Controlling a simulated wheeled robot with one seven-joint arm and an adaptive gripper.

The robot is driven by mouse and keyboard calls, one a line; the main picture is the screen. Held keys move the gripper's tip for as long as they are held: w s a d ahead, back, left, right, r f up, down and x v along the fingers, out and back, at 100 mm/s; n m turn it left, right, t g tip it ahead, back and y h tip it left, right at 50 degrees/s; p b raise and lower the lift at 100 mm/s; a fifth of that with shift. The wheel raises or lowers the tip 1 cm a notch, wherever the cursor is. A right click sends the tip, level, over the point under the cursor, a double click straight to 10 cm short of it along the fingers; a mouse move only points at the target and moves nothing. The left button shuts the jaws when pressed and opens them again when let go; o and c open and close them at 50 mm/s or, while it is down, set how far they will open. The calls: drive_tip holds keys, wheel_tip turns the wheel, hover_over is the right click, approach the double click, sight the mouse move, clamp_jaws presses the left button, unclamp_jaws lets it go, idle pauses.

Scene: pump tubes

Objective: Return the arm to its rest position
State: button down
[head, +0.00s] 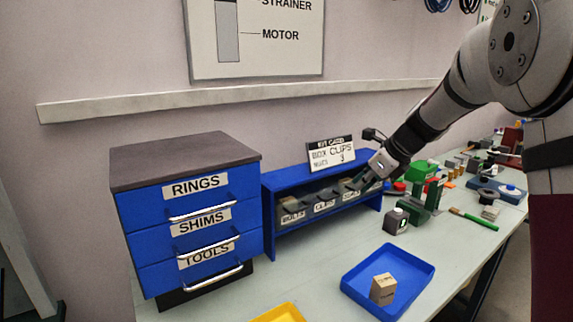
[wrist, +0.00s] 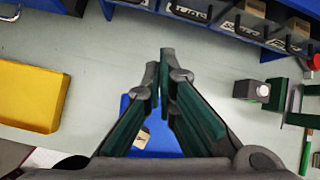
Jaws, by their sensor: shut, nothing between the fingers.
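My arm reaches in from the upper right in the head view, bent downward to the left. My gripper (head: 366,181) is at the right end of the blue bin shelf (head: 268,222) and overlaps its rightmost bin in that picture. Whether it touches the bin is unclear. In the wrist view, the dark green fingers of my gripper (wrist: 160,62) come together at their tips with nothing between them. The gripper is above the bench, with the shelf ahead of it at the top of the wrist view.
A blue tray (head: 424,273) with a small cardboard box (head: 383,289) sits at the bench front. A blue drawer cabinet (head: 190,220) stands left. A yellow tray (head: 280,313) shows at the front edge. A green vise (head: 428,205) and several tools crowd the right.

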drive_tip(key=s+a+r+n+g+h, duration=0.1)
drive_tip(key=s+a+r+n, duration=0.2)
drive_tip(key=s+n, duration=0.6)
drive_tip(key=s+a+r+n, duration=0.2)
drive_tip(key=s+r+n, duration=0.25)
drive_tip(key=s, duration=0.95)
drive_tip(key=s+d+f+n+h, duration=0.1)
drive_tip(key=s+f+n+h, duration=0.2)
drive_tip(key=s+n, duration=1)
drive_tip(key=s+f, duration=0.2)
drive_tip(key=s, duration=0.2)
drive_tip(key=shift+s, duration=0.15)
